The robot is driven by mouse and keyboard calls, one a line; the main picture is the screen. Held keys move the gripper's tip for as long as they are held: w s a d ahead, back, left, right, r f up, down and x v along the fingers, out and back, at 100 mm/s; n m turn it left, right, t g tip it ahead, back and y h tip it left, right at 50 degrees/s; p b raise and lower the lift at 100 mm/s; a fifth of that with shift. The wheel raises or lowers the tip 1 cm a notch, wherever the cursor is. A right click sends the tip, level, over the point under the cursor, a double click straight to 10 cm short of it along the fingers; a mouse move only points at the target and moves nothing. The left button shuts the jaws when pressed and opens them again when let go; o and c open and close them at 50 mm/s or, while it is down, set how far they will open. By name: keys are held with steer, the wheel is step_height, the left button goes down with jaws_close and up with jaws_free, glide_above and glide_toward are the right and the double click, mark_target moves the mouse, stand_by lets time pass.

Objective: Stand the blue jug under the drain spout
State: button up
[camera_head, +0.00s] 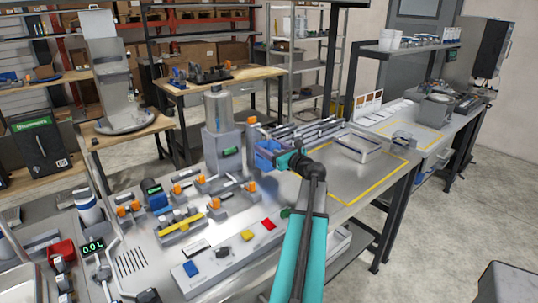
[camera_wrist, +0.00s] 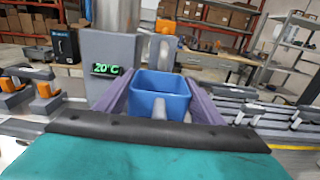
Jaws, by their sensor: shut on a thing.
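The blue jug (camera_wrist: 160,84) is an open-topped square cup, upright between the two purple fingers of my gripper (camera_wrist: 159,97) in the wrist view. In the head view the jug (camera_head: 266,158) is partly covered by my gripper (camera_head: 279,156). My gripper is shut on it. A grey dispenser (camera_wrist: 107,49) with a 20°C display stands just behind and left of the jug. A pale grey piece with an orange top (camera_wrist: 166,27), which looks like the drain spout, rises behind the jug. Whether the jug is directly under it, and whether its base touches the bench, I cannot tell.
The steel bench (camera_head: 270,189) carries several small orange-knobbed valves (camera_head: 177,189) left of the dispenser. Grey rails (camera_head: 310,128) lie close on the right. A yellow-outlined area (camera_head: 345,190) with a shallow tray (camera_head: 357,148) is further right, partly clear.

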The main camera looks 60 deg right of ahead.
steer(key=shift+f+p, duration=0.4)
steer(key=shift+f, duration=1.35)
steer(key=shift+f, duration=0.1)
steer(key=o, duration=1.4)
steer(key=b+v, duration=0.2)
steer(key=v, duration=1)
